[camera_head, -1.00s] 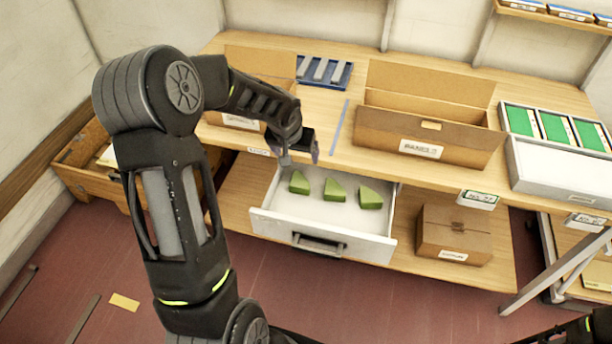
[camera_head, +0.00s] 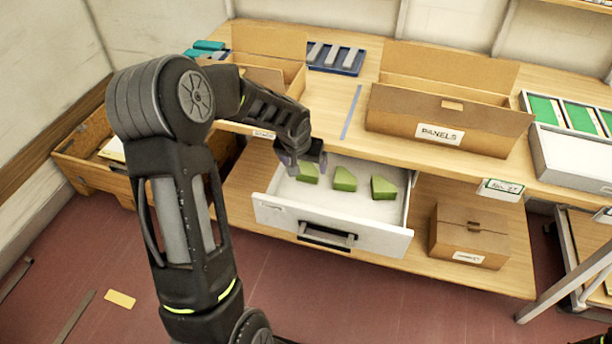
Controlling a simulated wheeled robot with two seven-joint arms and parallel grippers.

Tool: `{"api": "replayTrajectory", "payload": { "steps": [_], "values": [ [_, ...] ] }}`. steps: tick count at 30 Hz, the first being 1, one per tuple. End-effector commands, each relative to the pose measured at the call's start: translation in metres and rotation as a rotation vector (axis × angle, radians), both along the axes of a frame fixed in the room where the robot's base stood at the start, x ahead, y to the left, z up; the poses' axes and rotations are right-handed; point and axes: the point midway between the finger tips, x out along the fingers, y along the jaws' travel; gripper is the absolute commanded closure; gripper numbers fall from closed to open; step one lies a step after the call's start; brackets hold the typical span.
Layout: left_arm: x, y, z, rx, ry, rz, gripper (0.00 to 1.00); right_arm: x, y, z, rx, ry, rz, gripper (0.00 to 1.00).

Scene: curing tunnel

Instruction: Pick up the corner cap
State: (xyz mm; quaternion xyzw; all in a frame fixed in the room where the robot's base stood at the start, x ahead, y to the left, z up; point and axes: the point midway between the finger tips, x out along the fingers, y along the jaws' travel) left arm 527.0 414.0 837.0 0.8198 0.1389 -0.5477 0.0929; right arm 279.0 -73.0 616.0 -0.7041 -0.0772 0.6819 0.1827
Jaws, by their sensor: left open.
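Three green corner caps lie in a row in an open white drawer (camera_head: 335,217) under the bench. The left cap (camera_head: 308,173) is partly hidden by my left gripper; the middle cap (camera_head: 344,179) and the right cap (camera_head: 383,188) are in clear view. My left gripper (camera_head: 306,168) is open, with its fingers pointing down over the left part of the drawer, at the left cap. Whether the fingers touch that cap cannot be told. My right gripper is not in view.
On the bench stand an open cardboard box labelled PANELS (camera_head: 447,118), a blue tray (camera_head: 336,58) with grey bars and a white case (camera_head: 575,160) with green panels. A closed carton (camera_head: 470,236) sits on the lower shelf right of the drawer.

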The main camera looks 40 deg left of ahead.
Motion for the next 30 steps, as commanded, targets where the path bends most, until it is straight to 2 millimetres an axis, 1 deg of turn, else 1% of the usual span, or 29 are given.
{"api": "replayTrajectory", "payload": {
  "steps": [5,12,23,26,30],
  "values": [
    [0.001,0.000,-0.002,0.000,0.001,0.000,0.15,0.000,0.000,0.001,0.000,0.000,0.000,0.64],
    [0.008,0.003,-0.023,0.000,0.002,-0.001,0.15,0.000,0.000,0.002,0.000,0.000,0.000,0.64],
    [0.010,0.004,-0.026,0.000,0.001,0.000,0.15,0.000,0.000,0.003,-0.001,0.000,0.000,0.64],
    [0.013,0.005,-0.035,-0.001,0.002,0.000,0.15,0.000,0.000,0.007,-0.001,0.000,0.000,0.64],
    [0.019,0.009,-0.054,-0.001,0.004,0.000,0.15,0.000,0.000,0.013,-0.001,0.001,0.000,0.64]
  ]
}}
